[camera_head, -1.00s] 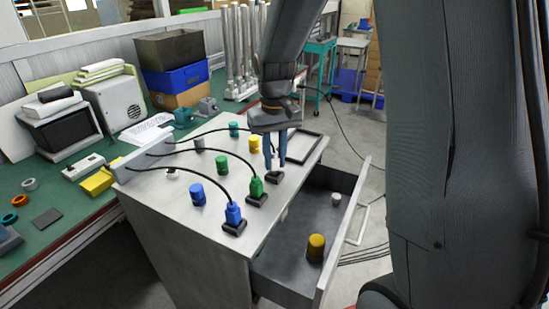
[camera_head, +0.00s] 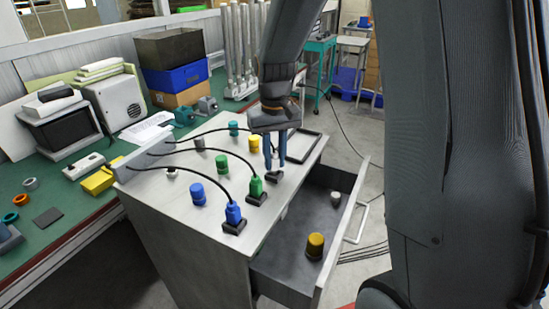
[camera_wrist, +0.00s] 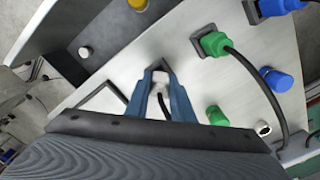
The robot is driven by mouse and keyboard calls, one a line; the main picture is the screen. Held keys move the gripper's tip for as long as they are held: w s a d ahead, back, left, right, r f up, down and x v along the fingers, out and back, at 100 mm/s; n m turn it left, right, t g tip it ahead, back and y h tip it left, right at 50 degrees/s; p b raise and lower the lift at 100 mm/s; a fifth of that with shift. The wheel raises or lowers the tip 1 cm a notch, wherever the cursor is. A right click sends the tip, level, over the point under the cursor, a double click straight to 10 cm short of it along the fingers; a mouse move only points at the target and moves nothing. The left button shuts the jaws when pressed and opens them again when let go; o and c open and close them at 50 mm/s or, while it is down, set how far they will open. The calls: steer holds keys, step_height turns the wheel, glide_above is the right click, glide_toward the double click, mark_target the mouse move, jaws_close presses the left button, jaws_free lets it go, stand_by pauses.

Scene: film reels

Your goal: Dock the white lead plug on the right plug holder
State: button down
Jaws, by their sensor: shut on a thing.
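My gripper (camera_head: 275,166) is over the right part of the cabinet top, its two blue fingers pointing down. In the wrist view it is shut on the white lead plug (camera_wrist: 160,78), with the black lead running back between the fingers. The dark right plug holder (camera_wrist: 158,64) shows just beyond the plug and fingertips, and at the finger ends in the head view (camera_head: 274,175). The plug is at the holder; I cannot tell whether it is seated. The green plug (camera_head: 256,187) and blue plug (camera_head: 233,213) stand in the other two holders.
Several coloured caps, among them a blue one (camera_head: 197,194) and a green one (camera_head: 222,164), stand on the cabinet top. Black leads arch from a grey bracket (camera_head: 137,163). An open drawer (camera_head: 300,228) holds a yellow cylinder (camera_head: 315,245). A dark frame (camera_head: 303,147) lies behind the gripper.

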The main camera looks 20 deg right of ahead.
mark_target(275, 158)
steer(key=shift+f, duration=0.65)
stand_by(0.8)
steer(key=c, duration=1.8)
jaws_free()
steer(key=shift+r, duration=0.15)
steer(key=shift+r+p, duration=4.45)
steer(key=shift+r, duration=1)
steer(key=shift+f, duration=0.1)
steer(key=shift+s+f, duration=0.2)
steer(key=shift+s, duration=0.15)
steer(key=shift+t, duration=0.7)
steer(key=s+f+b, duration=0.2)
steer(key=s+f, duration=0.1)
steer(key=s, duration=0.2)
steer(key=s+f+b, duration=0.3)
steer(key=s, duration=0.2)
steer(key=s+f+b, duration=0.2)
steer(key=s+f, duration=0.1)
steer(key=s, duration=0.3)
steer(key=shift+f+b, duration=0.1)
steer(key=shift+b, duration=0.2)
